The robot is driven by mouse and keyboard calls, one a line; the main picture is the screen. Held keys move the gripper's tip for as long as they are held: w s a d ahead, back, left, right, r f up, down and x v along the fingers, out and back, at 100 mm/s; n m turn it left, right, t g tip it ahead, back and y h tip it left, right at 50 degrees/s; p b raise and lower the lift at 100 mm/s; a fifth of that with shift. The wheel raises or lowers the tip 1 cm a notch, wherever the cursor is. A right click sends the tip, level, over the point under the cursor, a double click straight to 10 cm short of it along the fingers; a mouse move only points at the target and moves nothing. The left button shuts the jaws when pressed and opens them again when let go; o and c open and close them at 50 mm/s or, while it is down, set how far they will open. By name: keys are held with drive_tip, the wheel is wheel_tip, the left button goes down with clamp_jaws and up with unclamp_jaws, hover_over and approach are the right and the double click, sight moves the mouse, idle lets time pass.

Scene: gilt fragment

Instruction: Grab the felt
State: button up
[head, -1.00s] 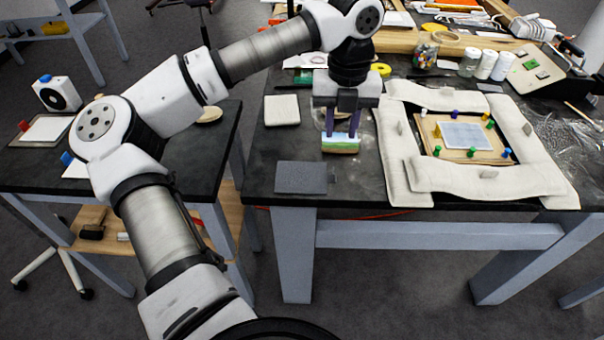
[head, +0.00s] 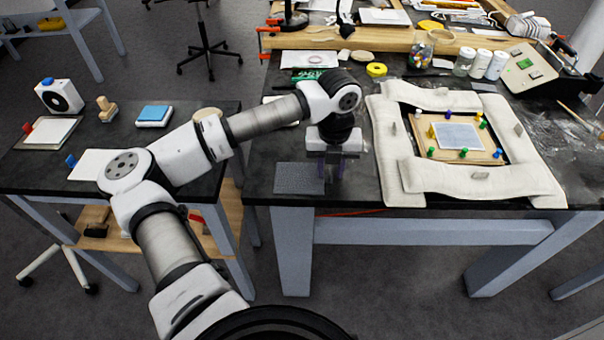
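A flat dark grey rectangle (head: 298,179), which looks like the felt, lies near the front edge of the black table, left of the padded frame. My gripper (head: 334,178) points down at its right edge. The purple fingers show only partly below the gripper body, near the sheet's right edge. I cannot tell whether they touch it or how far apart they are. My gripper covers the spot where a small coloured block stood.
A cream padded frame (head: 402,178) surrounds a board (head: 489,155) with coloured pegs, close on the right. Jars (head: 481,64) and a wooden beam (head: 395,40) stand behind. A side table (head: 225,170) with a blue pad (head: 154,114) is on the left.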

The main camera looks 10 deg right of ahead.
clamp_jaws()
drive_tip(key=shift+r, duration=0.15)
